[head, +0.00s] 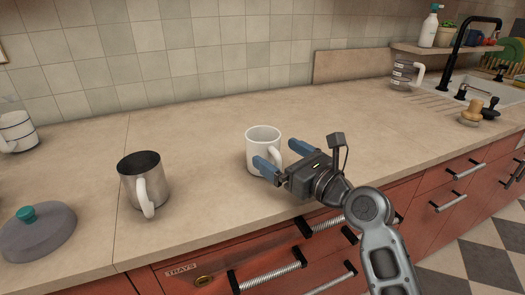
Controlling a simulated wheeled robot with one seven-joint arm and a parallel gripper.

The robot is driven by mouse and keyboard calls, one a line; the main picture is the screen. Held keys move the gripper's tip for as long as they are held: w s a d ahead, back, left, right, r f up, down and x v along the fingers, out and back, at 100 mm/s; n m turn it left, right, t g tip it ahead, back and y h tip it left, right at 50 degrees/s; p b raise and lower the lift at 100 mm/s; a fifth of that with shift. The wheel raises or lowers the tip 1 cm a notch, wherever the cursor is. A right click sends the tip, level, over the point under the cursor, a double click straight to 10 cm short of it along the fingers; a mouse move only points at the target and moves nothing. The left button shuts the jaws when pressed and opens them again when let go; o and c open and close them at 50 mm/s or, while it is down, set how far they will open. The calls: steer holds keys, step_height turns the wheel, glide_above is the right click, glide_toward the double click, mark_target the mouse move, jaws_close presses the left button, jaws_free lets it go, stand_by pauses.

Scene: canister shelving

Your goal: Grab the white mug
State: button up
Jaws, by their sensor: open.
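A white mug (262,139) stands upright on the countertop in the middle of the head view. Its handle is on the right side, facing my gripper, and one finger covers part of its lower body. My gripper (268,158) is open, with two blue fingers pointing left at the mug. One finger is in front of the mug's lower body and the other is near the handle. I cannot tell whether the fingers touch the mug or whether the handle is between them.
A metal mug with a white handle (144,181) stands to the left. A grey lid with a teal knob (38,233) lies at the front left, and a striped white cup (17,132) behind it. The counter (215,225) is clear around the white mug. A sink (475,90) is at the right.

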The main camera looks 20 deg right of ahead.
mark_target(271, 148)
steer(key=shift+x, duration=1.8)
steer(key=shift+c, duration=0.5)
steer(key=shift+r, duration=0.1)
steer(key=c, duration=1.2)
